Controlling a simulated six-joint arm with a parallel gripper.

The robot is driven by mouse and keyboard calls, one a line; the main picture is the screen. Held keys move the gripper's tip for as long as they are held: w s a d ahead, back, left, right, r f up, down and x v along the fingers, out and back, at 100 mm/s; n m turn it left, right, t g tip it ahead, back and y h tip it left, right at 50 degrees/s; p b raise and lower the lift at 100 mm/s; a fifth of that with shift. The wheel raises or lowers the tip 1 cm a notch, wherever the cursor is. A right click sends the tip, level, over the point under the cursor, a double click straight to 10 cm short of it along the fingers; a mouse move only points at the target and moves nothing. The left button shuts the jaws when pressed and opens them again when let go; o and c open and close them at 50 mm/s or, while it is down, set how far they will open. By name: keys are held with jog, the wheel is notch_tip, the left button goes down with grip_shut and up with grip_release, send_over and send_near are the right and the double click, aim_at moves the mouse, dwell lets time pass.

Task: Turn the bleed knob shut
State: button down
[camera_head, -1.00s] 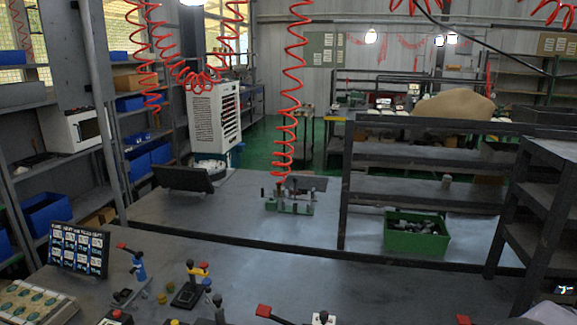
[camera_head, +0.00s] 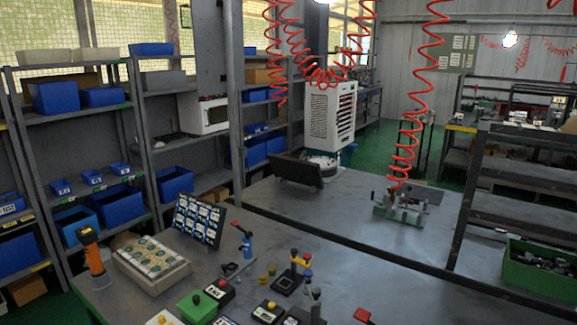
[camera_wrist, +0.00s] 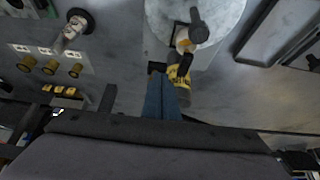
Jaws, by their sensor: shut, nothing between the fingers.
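My gripper (camera_wrist: 162,80) shows in the wrist view as two blue fingers pressed together, with nothing between them. Just right of the fingertips is a yellow part (camera_wrist: 181,78) with dark marks, partly hidden by the fingers. Beyond it a dark grey handle (camera_wrist: 198,27) with a rounded end stands before a pale round plate (camera_wrist: 222,14). At left are several brass-coloured knobs (camera_wrist: 50,67) under small white labels. Above them is a black round knob (camera_wrist: 79,18) on a pale stem. I cannot tell which part is the bleed knob. My gripper cannot be made out in the head view.
The head view shows a grey bench with a blue-bodied valve with a red lever (camera_head: 242,240), a red-button box (camera_head: 221,284), a green box (camera_head: 196,307), a label board (camera_head: 199,218) and a beige tray (camera_head: 151,262). An orange-handled tool (camera_head: 92,257) stands at far left.

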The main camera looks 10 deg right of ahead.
notch_tip(320, 180, up, 5)
jog(key=shift+r+p, duration=0.1)
jog(key=shift+p, duration=1.05)
